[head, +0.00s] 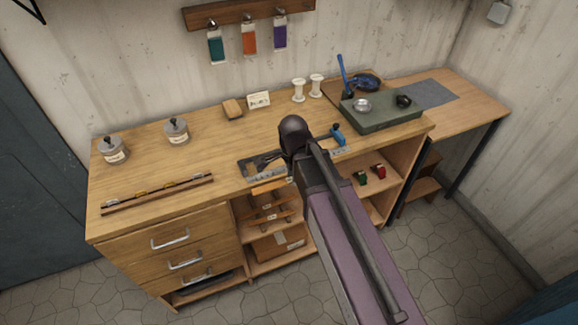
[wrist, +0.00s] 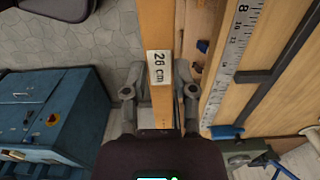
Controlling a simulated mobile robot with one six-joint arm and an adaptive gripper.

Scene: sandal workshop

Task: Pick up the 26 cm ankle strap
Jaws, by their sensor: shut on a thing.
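The 26 cm ankle strap (wrist: 155,25) is a flat tan strip with a white "26 cm" label, in the middle of the wrist view. My gripper (wrist: 158,88) is shut on it, one finger on each side near the label. The strap's far end runs out of the top of the wrist view. In the head view my arm hides most of the gripper. A tan strip (head: 269,186) shows beside the arm at the bench's front edge; I cannot tell for sure that it is the held strap.
Labelled straps (head: 270,217) lie in the open shelf below the wooden bench (head: 215,160). A metal ruler (wrist: 230,60) runs close to the right of the gripper. A green tray (head: 382,117) stands at the bench's right. A blue cabinet (wrist: 55,115) is at left in the wrist view.

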